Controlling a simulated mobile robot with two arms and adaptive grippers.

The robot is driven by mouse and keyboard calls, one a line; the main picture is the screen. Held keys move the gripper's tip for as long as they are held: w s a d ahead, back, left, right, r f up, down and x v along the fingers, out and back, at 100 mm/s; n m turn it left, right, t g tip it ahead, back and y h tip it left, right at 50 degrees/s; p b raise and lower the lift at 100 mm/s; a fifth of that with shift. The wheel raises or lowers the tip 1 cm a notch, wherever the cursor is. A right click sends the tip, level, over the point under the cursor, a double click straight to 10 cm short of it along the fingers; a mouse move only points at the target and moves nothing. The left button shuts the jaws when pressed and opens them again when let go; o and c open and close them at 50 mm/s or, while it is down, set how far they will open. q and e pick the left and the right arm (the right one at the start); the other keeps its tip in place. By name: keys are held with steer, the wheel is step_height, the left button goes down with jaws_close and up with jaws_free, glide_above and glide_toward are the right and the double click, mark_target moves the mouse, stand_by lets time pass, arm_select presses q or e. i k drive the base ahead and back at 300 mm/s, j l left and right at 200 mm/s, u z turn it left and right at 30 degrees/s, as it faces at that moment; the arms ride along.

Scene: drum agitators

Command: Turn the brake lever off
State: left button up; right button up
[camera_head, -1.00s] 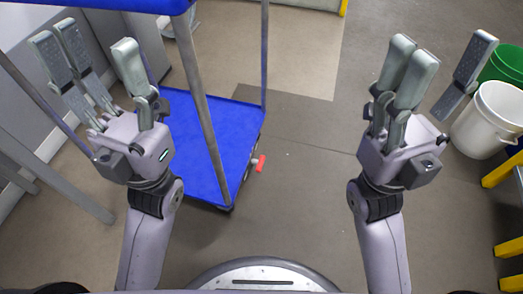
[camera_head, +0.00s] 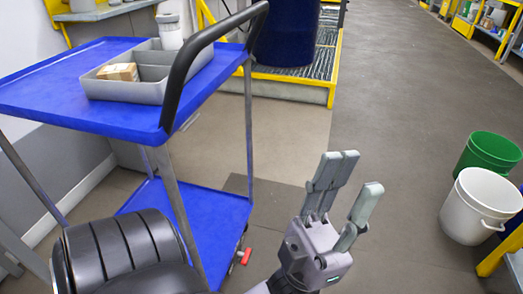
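A small red brake lever (camera_head: 246,256) shows low at the wheel of a blue cart (camera_head: 50,92), by the right corner of its lower shelf. My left gripper (camera_head: 351,178) is to the right of the lever in the picture, with its fingers pointing up. Its fingers are apart with nothing between them, and it does not touch the lever. The wheel beside the lever is small and hard to make out. My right gripper is out of view.
The cart's upper shelf carries a grey divided tray (camera_head: 120,90) with a small box (camera_head: 117,72). A black handle (camera_head: 190,65) rises at its near end. A white bucket (camera_head: 478,205) and a green bucket (camera_head: 490,150) stand at right. The middle floor is clear.

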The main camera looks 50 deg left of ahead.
mark_target(244, 257)
steer(key=i+u, duration=0.25)
steer(key=i, duration=0.2)
steer(key=i+u, duration=0.3)
steer(key=i, duration=0.15)
steer(key=i+l+u, duration=0.25)
steer(key=i, duration=0.15)
steer(key=i+l+u, duration=0.15)
steer(key=i+u, duration=0.35)
steer(key=i, duration=1.75)
steer(key=u, duration=0.45)
steer(key=i+u, duration=0.1)
steer(key=u, duration=0.8)
steer(key=l+u, duration=0.1)
steer(key=u, duration=0.8)
steer(key=l+u, duration=0.1)
steer(key=u, duration=1.25)
